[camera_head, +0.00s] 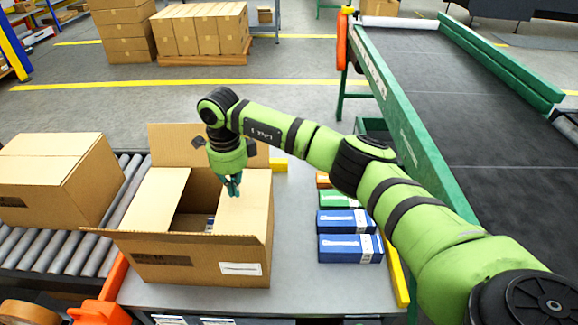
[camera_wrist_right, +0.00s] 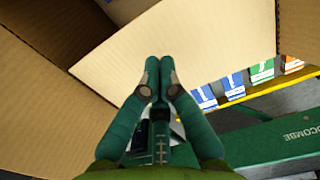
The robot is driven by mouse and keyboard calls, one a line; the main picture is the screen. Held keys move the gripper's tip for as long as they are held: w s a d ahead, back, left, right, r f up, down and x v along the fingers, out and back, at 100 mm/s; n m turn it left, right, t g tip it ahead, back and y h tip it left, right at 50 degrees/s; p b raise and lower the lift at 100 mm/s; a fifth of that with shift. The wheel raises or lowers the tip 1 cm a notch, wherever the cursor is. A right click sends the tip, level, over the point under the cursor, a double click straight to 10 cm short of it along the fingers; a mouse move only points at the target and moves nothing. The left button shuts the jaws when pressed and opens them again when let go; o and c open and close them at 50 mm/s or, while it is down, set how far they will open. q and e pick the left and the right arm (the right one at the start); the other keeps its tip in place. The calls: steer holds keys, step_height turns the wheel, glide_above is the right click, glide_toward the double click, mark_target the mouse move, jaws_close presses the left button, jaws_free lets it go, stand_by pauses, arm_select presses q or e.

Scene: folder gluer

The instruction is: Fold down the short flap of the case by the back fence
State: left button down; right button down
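An open cardboard case (camera_head: 200,268) stands on the grey table. Its back flap (camera_head: 176,142) stands up behind the opening. The left flap (camera_head: 155,198) and right flap (camera_head: 247,205) lie partly across the opening, and the front flap (camera_head: 170,238) sticks out toward me. My right gripper (camera_head: 233,188) points down at the right side of the opening, close to the right flap. In the wrist view its fingertips (camera_wrist_right: 160,66) are together with nothing between them, in front of a cardboard flap (camera_wrist_right: 200,40). I cannot tell whether they touch it. My left gripper is out of view.
Blue boxes (camera_head: 350,249) and a green box (camera_head: 343,199) stand right of the case. A closed carton (camera_head: 60,175) sits on the roller conveyor (camera_head: 95,254) at left. A green-framed belt machine (camera_head: 410,135) is at right. A yellow piece (camera_head: 279,165) shows behind the case.

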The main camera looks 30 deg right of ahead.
step_height(320, 180, up, 8)
steer(key=p, duration=0.4)
steer(key=shift+r, duration=0.1)
stand_by(0.5)
